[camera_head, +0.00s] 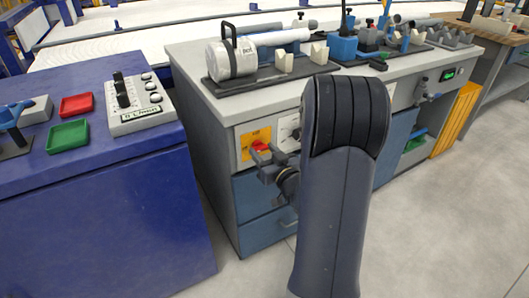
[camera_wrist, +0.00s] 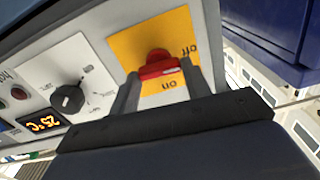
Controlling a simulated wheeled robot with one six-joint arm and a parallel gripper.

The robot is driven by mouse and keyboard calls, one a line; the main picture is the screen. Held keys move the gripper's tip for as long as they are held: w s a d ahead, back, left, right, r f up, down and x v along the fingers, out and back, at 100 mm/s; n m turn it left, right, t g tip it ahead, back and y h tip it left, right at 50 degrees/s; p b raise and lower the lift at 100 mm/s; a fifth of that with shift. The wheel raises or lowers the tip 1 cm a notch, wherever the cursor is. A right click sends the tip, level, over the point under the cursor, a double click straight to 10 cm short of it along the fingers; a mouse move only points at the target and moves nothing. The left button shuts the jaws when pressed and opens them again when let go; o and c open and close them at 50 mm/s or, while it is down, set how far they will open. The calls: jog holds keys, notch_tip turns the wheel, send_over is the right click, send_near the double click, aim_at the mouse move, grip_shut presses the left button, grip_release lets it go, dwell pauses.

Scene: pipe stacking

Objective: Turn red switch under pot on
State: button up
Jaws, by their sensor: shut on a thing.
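The red switch (camera_head: 260,145) sits on a yellow plate (camera_head: 247,137) on the front of the grey bench, below the white pot (camera_head: 232,60) with a black handle. In the wrist view the red switch (camera_wrist: 158,66) lies between the two fingers of my gripper (camera_wrist: 162,80), which is shut on it. Its red bar lies nearly level in that picture. The yellow plate (camera_wrist: 130,45) carries the word "off" above right of the switch and "on" below it. In the head view my gripper (camera_head: 264,160) is at the plate, partly hidden by my arm.
A white panel with a black knob (camera_wrist: 68,98) and an orange display (camera_wrist: 42,124) is beside the plate. A blue cabinet (camera_head: 95,220) with a control box (camera_head: 138,110) stands left. Pipe holders (camera_head: 285,62) stand on the bench top. Open floor lies right.

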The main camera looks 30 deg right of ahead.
jog(key=m, duration=0.4)
jog(key=shift+p, duration=0.4)
jog(key=m+p, duration=0.1)
jog(key=m, duration=0.3)
jog(key=shift+d, duration=0.1)
jog(key=m+p, duration=0.2)
jog(key=m, duration=0.3)
jog(key=shift+f+m+p, duration=0.15)
jog(key=shift+m+p, duration=0.5)
jog(key=shift+m, duration=1.55)
jog(key=o, duration=1)
jog(key=shift+s, duration=0.1)
jog(key=s, duration=0.7)
jog(key=s+p, duration=0.1)
jog(key=s, duration=0.2)
jog(key=shift+s+d, duration=0.25)
jog(key=shift+s, duration=0.1)
